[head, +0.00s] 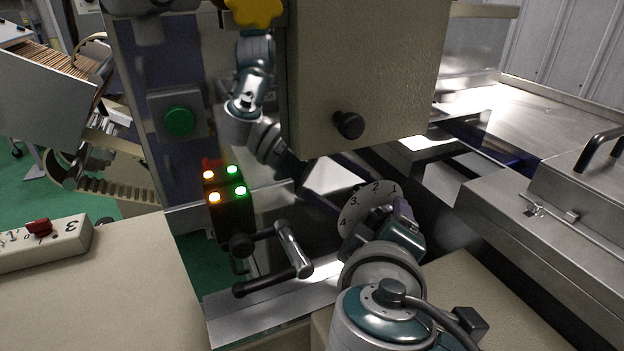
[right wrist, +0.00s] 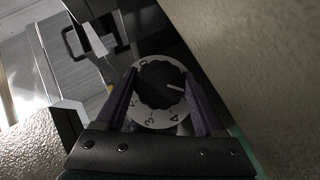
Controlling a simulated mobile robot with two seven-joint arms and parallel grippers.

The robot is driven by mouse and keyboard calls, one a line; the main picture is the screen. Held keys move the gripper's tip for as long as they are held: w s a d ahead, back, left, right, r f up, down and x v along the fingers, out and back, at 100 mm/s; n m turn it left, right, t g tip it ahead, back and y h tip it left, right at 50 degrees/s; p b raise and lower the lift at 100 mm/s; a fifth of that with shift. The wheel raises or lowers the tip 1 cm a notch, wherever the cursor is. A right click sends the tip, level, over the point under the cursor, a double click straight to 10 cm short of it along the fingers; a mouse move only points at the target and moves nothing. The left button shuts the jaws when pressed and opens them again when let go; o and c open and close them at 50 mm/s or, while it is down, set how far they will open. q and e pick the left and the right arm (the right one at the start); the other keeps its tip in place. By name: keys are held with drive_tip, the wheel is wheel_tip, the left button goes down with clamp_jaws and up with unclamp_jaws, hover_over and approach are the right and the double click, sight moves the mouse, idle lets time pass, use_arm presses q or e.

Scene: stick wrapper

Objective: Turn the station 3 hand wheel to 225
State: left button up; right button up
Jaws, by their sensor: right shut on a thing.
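A round numbered dial plate (head: 366,205), marked 1 to 4 on its visible part, shows in the head view. In the right wrist view, the black knob (right wrist: 158,85) sits on this pale dial (right wrist: 153,120). The knob's white pointer line points right, just past the 4. My right gripper (head: 402,220) is shut on the knob, with one finger on each side (right wrist: 160,100). It hides the knob in the head view. My left gripper (head: 289,170) is dark and partly hidden in the upper middle; its finger gap is unclear. I see no 225 mark.
A black crank handle (head: 290,250) stands left of my right arm, below a lit lamp box (head: 229,205). A beige cabinet (head: 365,75) with a black knob overhangs above. Metal machine tops (head: 560,235) fill the right.

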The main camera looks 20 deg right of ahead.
idle(0.4)
drive_tip(key=o, duration=1.4)
drive_tip(key=shift+c, duration=0.2)
